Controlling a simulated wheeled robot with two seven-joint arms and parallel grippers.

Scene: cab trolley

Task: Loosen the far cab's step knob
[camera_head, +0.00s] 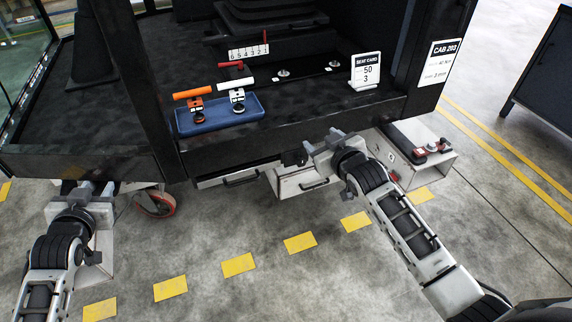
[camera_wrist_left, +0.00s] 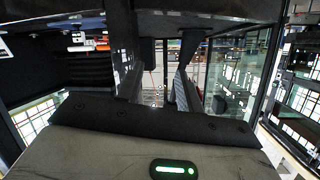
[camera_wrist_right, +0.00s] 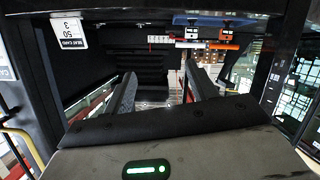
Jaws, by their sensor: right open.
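The cab beside me carries a card reading CAB 203 (camera_head: 443,62). I cannot tell whether it is the far cab. Below its sill are a white step-like box (camera_head: 292,186) and a small dark part (camera_head: 293,158) that may be a knob; it is too small to be sure. My right gripper (camera_head: 322,146) is open and empty, just right of that dark part and in front of the sill. Its parted fingers also show in the right wrist view (camera_wrist_right: 160,90). My left gripper (camera_head: 96,190) is open and empty, low at the left near the cab's corner.
A blue tray (camera_head: 248,117) on the cab floor holds an orange-handled tool (camera_head: 197,105) and a white-handled tool (camera_head: 236,95). A seat card (camera_head: 366,72) stands to the right. A caster (camera_head: 155,203) is near my left gripper. A white bracketed box (camera_head: 440,162) juts out at the right.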

